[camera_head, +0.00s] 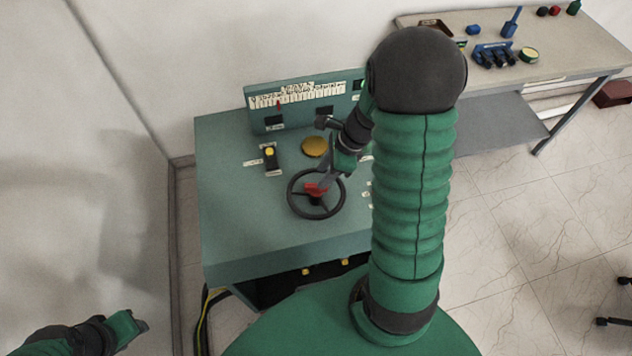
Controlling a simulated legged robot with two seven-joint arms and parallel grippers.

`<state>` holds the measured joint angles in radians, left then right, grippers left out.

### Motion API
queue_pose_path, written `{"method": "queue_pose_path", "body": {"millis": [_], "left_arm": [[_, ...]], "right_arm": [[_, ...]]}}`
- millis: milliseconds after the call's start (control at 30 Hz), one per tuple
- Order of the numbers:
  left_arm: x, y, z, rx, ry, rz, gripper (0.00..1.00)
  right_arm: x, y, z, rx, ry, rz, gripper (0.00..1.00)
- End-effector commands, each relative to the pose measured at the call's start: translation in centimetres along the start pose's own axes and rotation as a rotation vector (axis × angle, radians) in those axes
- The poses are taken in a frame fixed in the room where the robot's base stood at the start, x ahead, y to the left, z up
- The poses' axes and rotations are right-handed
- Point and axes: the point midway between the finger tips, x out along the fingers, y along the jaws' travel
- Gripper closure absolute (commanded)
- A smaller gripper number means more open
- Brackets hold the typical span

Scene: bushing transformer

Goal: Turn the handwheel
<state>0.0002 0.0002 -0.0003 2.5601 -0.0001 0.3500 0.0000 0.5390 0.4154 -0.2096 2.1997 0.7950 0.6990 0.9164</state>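The black handwheel (291,199) lies on the sloping top of the green control console (235,225).
The console has an upright panel with a scale (295,95), a yellow-topped switch (270,156) and a round brass-coloured disc (314,146). A table (440,30) with tools stands at the upper right. A wall is close on the left.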

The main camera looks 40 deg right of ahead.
Motion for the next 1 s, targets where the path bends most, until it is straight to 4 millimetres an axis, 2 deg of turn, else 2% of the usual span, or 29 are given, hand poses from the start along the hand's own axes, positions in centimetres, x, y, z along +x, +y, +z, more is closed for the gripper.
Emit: {"method": "queue_pose_path", "body": {"millis": [33,100,233,367,567,633,867,900,1000], "left_arm": [[0.2,0.0,0.0,0.0,0.0,0.0,0.64],[0.3,0.0,0.1,0.0,0.0,0.0,0.64],[0.4,0.0,0.1,0.0,0.0,0.0,0.64],[0.4,0.0,0.1,0.001,0.0,0.0,0.64],[0.4,0.0,0.1,0.001,0.0,0.0,0.64],[0.4,0.0,0.1,0.0,0.0,0.0,0.64],[0.4,0.0,0.1,0.0,0.0,0.0,0.64],[0.4,0.0,0.1,0.0,0.0,0.0,0.64],[0.4,0.0,0.1,0.0,0.0,0.0,0.64]], "right_arm": [[1.4,0.1,-0.2,0.002,0.0,0.005,0.62],[2.9,0.2,-0.2,0.001,0.0,0.005,0.62],[4.9,0.1,-0.1,0.0,0.0,0.002,0.62],[5.6,0.1,-0.1,-0.001,0.0,0.0,0.62],[5.7,0.1,0.1,-0.003,0.001,-0.002,0.62],[5.7,0.1,0.1,-0.003,0.002,-0.002,0.67],[5.7,0.1,0.0,-0.002,0.0,0.0,0.97],[5.7,0.1,0.0,-0.002,0.0,0.001,1.0],[5.7,0.1,0.0,-0.002,0.0,0.001,1.0]]}}
